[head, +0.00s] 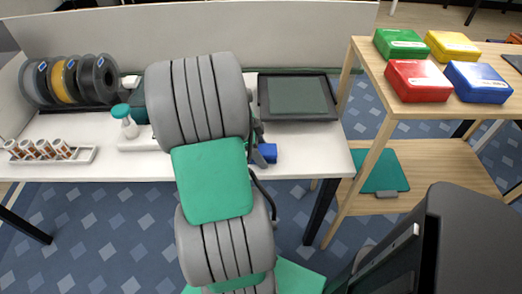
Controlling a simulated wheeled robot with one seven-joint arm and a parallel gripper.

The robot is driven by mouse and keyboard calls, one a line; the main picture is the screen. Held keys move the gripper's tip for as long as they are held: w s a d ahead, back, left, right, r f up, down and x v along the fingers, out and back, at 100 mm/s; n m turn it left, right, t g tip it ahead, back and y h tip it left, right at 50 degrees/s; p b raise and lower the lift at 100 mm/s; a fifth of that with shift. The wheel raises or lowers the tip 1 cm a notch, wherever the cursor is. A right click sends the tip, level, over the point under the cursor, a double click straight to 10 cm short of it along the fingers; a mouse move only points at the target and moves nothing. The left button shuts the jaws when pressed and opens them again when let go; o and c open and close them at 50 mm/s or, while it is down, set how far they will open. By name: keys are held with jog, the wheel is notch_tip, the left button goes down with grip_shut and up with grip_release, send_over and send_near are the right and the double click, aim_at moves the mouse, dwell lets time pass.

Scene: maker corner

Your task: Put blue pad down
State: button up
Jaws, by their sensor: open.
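A small blue block-like thing (269,153), which may be the blue pad, shows just right of my arm at the white table's front edge. My arm hides part of it, and I cannot tell whether it rests on the table. My gripper (257,150) is mostly hidden behind my grey and green arm. Only dark parts of it show, right beside the blue thing. It is open, and I cannot see whether its fingers touch the blue thing.
The white table (310,150) holds a dark framed tray (298,97), filament spools (70,82), a spray bottle (125,121) and a white rack (50,154). Red (417,81), green (400,43), yellow (452,46) and blue (478,82) boxes stand on the wooden shelf (375,70).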

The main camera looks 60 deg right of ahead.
jog(key=shift+f, duration=0.2)
jog(key=v, duration=0.7)
jog(key=shift+w+r, duration=0.2)
jog(key=shift+r, duration=0.15)
jog(key=w+a+r+n+t, duration=0.1)
jog(key=w+a+n+t, duration=0.1)
jog(key=w+a+n, duration=0.5)
jog(key=w+a+r+n+t, duration=0.1)
jog(key=w+a+n+t, duration=0.1)
jog(key=w+a+n, duration=0.5)
jog(key=s+a+f+n+t+y, duration=0.1)
jog(key=s+a+n+t+y, duration=0.1)
jog(key=a+n, duration=1.5)
jog(key=s+a, duration=0.1)
jog(key=a, duration=0.4)
jog(key=shift+a, duration=0.25)
